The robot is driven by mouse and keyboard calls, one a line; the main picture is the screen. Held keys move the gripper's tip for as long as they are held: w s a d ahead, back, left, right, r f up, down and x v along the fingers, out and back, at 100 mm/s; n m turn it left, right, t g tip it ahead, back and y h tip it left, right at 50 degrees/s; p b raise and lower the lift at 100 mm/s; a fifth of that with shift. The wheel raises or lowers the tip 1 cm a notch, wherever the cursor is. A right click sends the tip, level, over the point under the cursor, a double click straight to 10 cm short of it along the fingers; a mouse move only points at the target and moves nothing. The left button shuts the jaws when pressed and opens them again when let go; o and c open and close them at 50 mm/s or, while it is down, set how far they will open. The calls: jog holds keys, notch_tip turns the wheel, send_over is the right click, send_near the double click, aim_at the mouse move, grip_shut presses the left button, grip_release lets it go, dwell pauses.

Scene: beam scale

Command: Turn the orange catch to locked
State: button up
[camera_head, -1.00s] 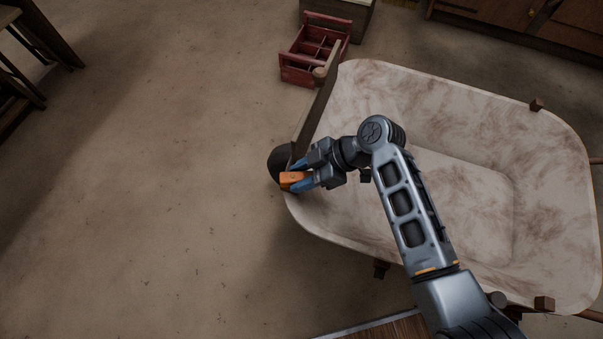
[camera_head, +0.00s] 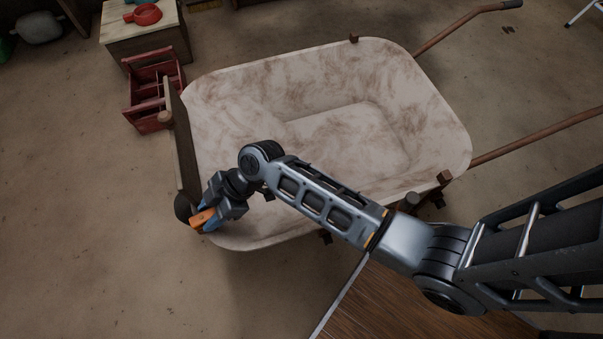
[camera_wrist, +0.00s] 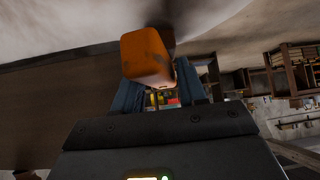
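The orange catch (camera_head: 203,219) is a small block at the near left corner of a pale, stained wheelbarrow tray (camera_head: 230,238), by the lower end of the wooden board. My gripper (camera_head: 210,208) has its blue fingers on either side of the catch and appears shut on it. In the wrist view the catch (camera_wrist: 147,57) fills the space between the fingertips of my gripper (camera_wrist: 158,78). The contact faces and the catch's pivot are hidden. I cannot read any locked mark.
The wooden board (camera_head: 180,140) stands along the tray's left side. A red toolbox (camera_head: 150,92) is on the floor behind it, near a wooden crate (camera_head: 145,38) with a red item on top. Wheelbarrow handles (camera_head: 540,135) extend right. Floor at the left is clear.

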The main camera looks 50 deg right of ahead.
jog(key=shift+s+a+r+m+t+p, duration=0.1)
jog(key=shift+s+r+m+t+p, duration=0.1)
jog(key=shift+m+t+p, duration=0.25)
jog(key=s+d+r+m+t+h+p, duration=0.2)
jog(key=s+d+r, duration=0.4)
jog(key=s+r, duration=0.3)
jog(key=s+d+r+m+t+h+p, duration=0.3)
jog(key=s+r, duration=0.6)
jog(key=s, duration=0.4)
jog(key=shift+s+d+r+m+t+h+p, duration=0.15)
jog(key=shift+s+d+m+t+h+p, duration=0.25)
jog(key=shift+d+m+h+p, duration=1.1)
jog(key=shift+d+m+y+b, duration=0.35)
jog(key=shift+d+y+b, duration=0.15)
jog(key=shift+d+y, duration=0.1)
